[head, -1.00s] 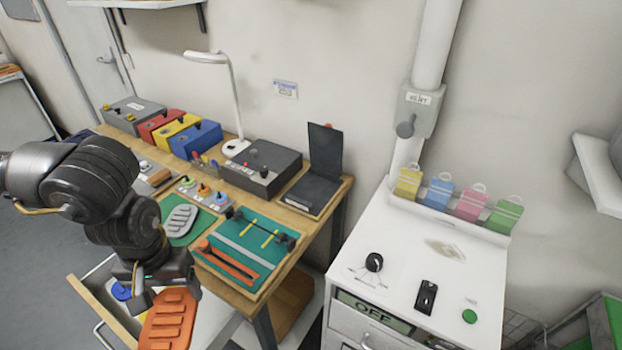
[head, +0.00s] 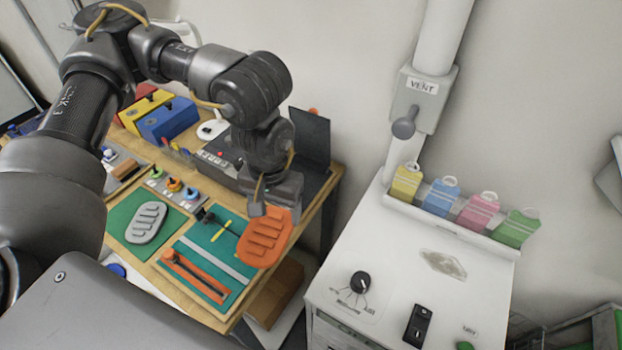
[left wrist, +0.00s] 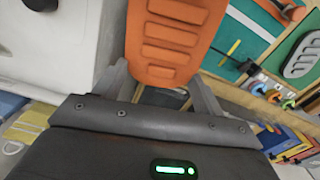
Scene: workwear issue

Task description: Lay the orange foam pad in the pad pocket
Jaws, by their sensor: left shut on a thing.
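My left gripper (head: 268,208) is shut on the orange foam pad (head: 265,242), a ribbed rounded slab, held by one end. In the head view the pad hangs tilted in front of the right edge of the teal mat (head: 213,243). In the left wrist view the pad (left wrist: 168,38) sits between the two fingers (left wrist: 160,82). The teal mat bears a grey strip, an orange tool and a yellow-and-black piece. A grey ribbed pad (head: 146,222) lies on a green mat left of it. I cannot tell which part is the pad pocket. My right gripper is not in view.
Yellow and blue boxes (head: 168,118) and a row of coloured knobs (head: 174,185) stand on the wooden bench. A dark upright panel (head: 311,140) stands behind my gripper. A white cabinet (head: 390,265) stands to the right, with a gap between it and the bench.

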